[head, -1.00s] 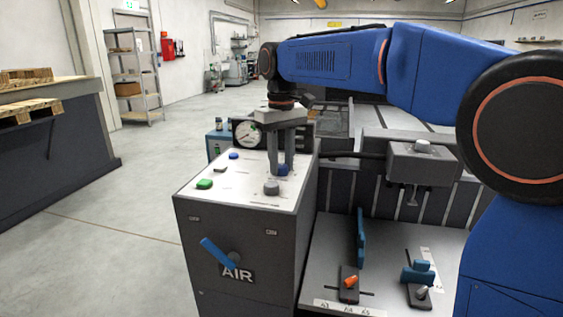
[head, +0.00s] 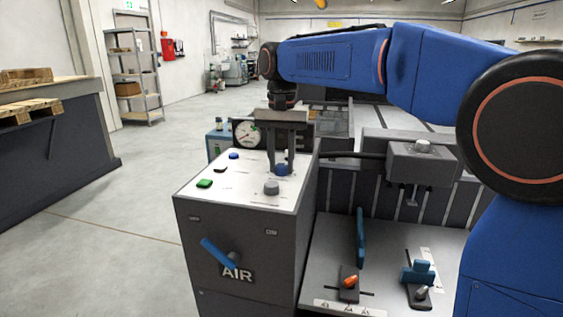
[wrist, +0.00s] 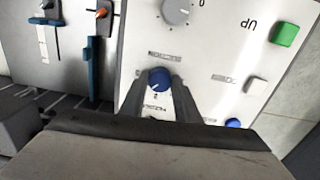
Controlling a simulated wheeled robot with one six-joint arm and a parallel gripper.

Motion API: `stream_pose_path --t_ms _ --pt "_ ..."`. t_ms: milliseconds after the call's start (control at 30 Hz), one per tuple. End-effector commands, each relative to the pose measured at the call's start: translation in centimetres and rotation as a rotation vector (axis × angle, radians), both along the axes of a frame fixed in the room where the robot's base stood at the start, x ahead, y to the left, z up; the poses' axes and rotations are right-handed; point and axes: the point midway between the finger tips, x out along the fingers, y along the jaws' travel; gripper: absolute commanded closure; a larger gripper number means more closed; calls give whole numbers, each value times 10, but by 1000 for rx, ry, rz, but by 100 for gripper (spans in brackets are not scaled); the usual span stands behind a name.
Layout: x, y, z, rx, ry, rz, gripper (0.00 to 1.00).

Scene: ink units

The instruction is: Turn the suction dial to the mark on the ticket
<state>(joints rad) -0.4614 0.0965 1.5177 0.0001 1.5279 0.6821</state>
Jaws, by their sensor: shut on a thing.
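A blue dial (head: 282,171) stands on the white top of the grey control box, towards its right edge. My gripper (head: 281,166) points down with its fingers around this dial and is shut on it. In the wrist view the blue dial (wrist: 158,80) sits between the two fingertips (wrist: 160,84), with small printed marks and upside-down labels around it. A larger grey dial (head: 272,188) is nearer the front edge; it also shows in the wrist view (wrist: 177,10), with a 0 beside it. The labels are too small to read surely. I cannot make out a ticket.
A green button (head: 204,184), a small blue button (head: 234,156) and a round gauge (head: 246,133) are left of my gripper. A blue AIR lever (head: 216,251) is on the box front. Sliders with an orange knob (head: 349,282) and a blue grip (head: 418,273) lie at right.

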Motion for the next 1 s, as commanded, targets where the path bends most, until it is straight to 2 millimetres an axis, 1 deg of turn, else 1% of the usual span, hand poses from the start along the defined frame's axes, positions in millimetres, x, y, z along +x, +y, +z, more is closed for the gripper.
stream_pose_path --t_ms 200,667,700,733,767,1000 --pt "1 0 1 1 -4 -50 93" --pt "1 0 1 1 -4 -60 93" --pt "1 0 1 1 -4 -60 64" --pt "1 0 1 1 -4 -60 57" --pt "1 0 1 1 -3 -60 52" --pt "0 0 0 1 -2 -59 52"
